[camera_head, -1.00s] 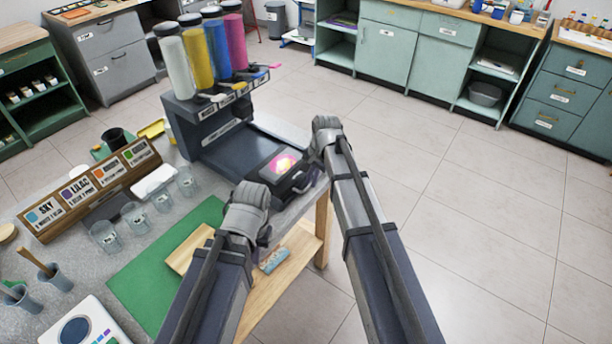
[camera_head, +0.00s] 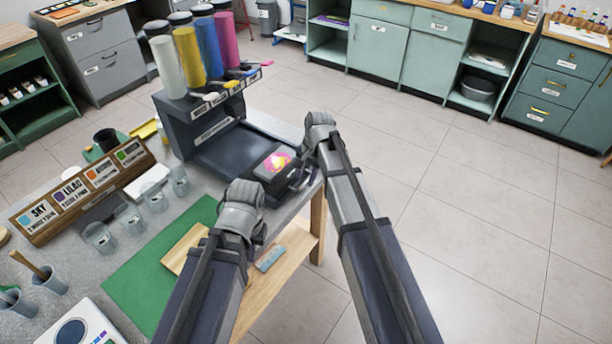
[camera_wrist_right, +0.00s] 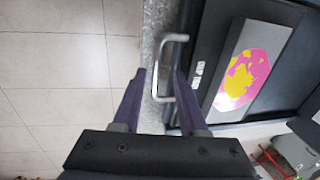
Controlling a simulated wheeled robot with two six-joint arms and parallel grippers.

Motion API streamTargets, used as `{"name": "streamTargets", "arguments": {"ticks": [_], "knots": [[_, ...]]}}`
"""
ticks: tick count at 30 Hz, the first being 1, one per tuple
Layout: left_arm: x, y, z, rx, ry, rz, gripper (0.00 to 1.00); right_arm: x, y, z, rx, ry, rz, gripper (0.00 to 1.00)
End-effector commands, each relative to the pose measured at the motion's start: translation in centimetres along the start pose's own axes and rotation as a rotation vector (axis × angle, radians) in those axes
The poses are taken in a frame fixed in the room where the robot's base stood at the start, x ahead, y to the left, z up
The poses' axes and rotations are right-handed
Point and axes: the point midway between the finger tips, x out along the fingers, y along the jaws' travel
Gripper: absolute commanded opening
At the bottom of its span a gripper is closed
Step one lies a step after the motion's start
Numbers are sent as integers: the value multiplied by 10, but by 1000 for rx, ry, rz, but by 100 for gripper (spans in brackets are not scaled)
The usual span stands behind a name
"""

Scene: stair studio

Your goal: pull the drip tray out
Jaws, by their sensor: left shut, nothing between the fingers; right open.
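The drip tray (camera_head: 228,150) is a dark slab low in the front of the dispenser (camera_head: 190,120); a block with a pink and yellow splotch (camera_head: 277,161) sits at its near right end. The right wrist view shows the tray's dark edge (camera_wrist_right: 180,75), a small unreadable label and a pale metal U-shaped handle (camera_wrist_right: 162,75). My right gripper (camera_wrist_right: 160,78) is open, with the handle's bar between its fingertips; I cannot tell whether either finger touches it. My left gripper (camera_head: 260,234) is shut and empty over the table's near side, mostly hidden by its own wrist.
Several clear cups (camera_head: 132,218), a sign rack (camera_head: 85,190) and a green mat (camera_head: 150,275) occupy the table's left. Open tiled floor (camera_head: 450,190) lies right of the table.

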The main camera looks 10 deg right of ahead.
Motion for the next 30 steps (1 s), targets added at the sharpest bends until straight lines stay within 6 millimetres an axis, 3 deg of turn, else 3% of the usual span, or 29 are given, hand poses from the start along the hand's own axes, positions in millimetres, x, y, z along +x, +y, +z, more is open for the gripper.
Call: {"name": "streamTargets", "arguments": {"ticks": [18,30], "knots": [[-70,-7,4,0,0,0,0,-71,-1,0,0,0,0,42],[-74,-7,4,0,0,0,0,-76,0,0,0,0,0,42]]}}
